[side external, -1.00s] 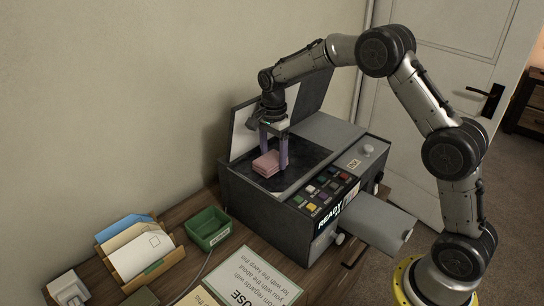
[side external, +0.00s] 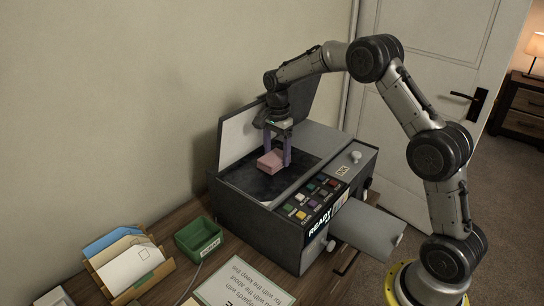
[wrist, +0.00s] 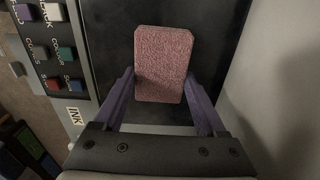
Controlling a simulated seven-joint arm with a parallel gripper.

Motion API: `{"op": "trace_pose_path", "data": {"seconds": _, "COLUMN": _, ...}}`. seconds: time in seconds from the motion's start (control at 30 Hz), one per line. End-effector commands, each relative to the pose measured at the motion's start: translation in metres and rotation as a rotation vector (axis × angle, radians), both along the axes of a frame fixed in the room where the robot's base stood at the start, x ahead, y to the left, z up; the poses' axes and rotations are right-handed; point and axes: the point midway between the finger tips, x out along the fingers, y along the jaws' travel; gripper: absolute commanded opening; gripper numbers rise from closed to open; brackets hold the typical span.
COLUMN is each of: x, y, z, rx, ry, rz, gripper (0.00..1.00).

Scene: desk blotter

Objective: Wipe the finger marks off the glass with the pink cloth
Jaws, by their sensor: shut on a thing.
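The pink cloth (side external: 270,162) is a folded, thick rectangular pad. My gripper (side external: 277,160) is shut on it, with purple fingers at its two sides. In the wrist view the cloth (wrist: 163,60) sits between the fingertips of my gripper (wrist: 160,80). The dark glass (side external: 246,184) is the flat top of the grey copier (side external: 250,222), and the cloth is over it. I cannot tell whether the cloth touches the glass or is just above it. The glass also shows in the wrist view (wrist: 112,45). I cannot make out finger marks clearly.
The copier's lid (side external: 243,138) stands raised at the back, near the wall. A button panel (side external: 312,200) runs along its front edge. A green tray (side external: 199,238) and a letter holder (side external: 127,262) stand on the desk at left. A sign (side external: 242,282) lies in front.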

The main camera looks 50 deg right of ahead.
Motion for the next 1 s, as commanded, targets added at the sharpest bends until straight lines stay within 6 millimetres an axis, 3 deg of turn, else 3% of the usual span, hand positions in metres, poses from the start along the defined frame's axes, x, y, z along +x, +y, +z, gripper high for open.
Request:
{"op": "trace_pose_path", "data": {"seconds": 0.27, "x": 0.000, "y": -0.010, "z": -0.001, "rx": 0.000, "ry": 0.001, "rz": -0.001, "gripper": 0.29}}
{"op": "trace_pose_path", "data": {"seconds": 0.7, "x": -0.001, "y": -0.043, "z": -0.004, "rx": 0.000, "ry": 0.002, "rz": -0.001, "gripper": 0.29}}
{"op": "trace_pose_path", "data": {"seconds": 1.0, "x": -0.001, "y": -0.042, "z": -0.003, "rx": 0.000, "ry": 0.004, "rz": 0.001, "gripper": 0.29}}
